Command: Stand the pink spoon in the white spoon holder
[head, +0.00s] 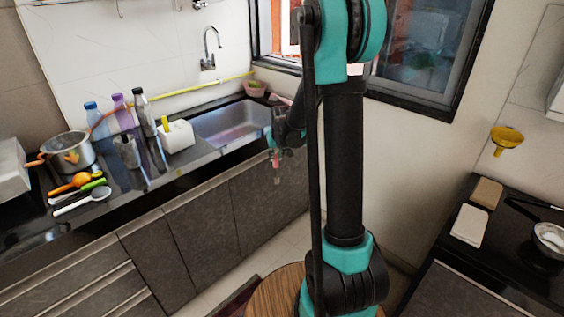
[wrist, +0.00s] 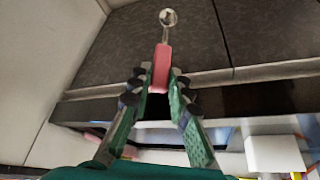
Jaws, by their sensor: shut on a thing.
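My gripper (head: 274,148) is shut on the pink spoon's handle (head: 276,163), in front of the counter edge near the sink. In the wrist view my gripper (wrist: 156,82) has the pink handle (wrist: 161,68) between its fingertips. The spoon's metal end (wrist: 168,18) points away from my gripper, and in the head view the spoon hangs downward. The white spoon holder (head: 176,136) stands on the counter left of the sink, apart from the spoon, with a yellow thing at its top. The holder shows at the lower right of the wrist view (wrist: 276,154).
Several bottles (head: 118,112) and a steel pot (head: 68,152) stand left of the holder. Orange, green and white utensils (head: 82,195) lie in front of the pot. The sink (head: 228,118) is right of the holder, with a tap (head: 208,50) behind. Cabinet fronts (head: 205,215) drop below the counter.

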